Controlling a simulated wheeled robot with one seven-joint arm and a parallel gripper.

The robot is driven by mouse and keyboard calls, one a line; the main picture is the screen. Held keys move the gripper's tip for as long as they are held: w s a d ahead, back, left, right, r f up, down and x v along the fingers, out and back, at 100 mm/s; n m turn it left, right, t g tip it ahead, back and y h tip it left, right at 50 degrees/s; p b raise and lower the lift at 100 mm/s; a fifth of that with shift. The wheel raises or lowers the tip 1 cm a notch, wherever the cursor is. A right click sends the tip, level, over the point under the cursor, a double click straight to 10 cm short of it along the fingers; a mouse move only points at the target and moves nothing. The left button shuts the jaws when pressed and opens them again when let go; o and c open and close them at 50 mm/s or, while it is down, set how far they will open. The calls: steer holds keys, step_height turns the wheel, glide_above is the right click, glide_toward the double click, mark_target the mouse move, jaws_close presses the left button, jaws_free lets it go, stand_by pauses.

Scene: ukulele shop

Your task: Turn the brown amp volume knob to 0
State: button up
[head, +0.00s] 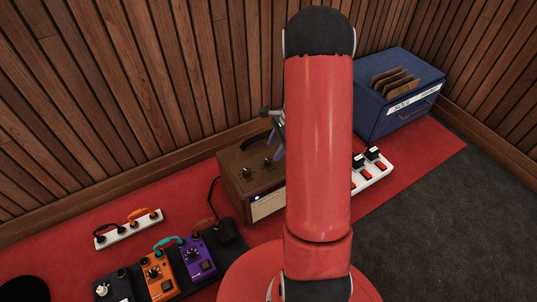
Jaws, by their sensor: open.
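The brown amp (235,162) stands on a red carpet near the wood-panelled wall, left of my red arm. Its top panel carries small dark knobs, one at the left (247,173) and one farther right (267,162). A small light glows on its front above a pale grille. The right part of the amp is hidden behind my arm. My gripper (280,151) shows only in part at the arm's left edge, above the back right of the amp's top. It is open, with nothing seen in it. I cannot tell the knobs' settings or whether the gripper touches the amp.
A pedalboard with orange (159,277) and purple (198,258) pedals lies at front left. A white strip with plugs (128,230) lies behind it. A white power strip (374,171) with red switches and a blue crate (408,118) are at right. Dark carpet is clear at far right.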

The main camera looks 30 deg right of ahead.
mark_target(268, 160)
steer(key=b+x, duration=0.1)
steer(key=x, duration=0.4)
steer(key=shift+f, duration=0.1)
steer(key=c, duration=1)
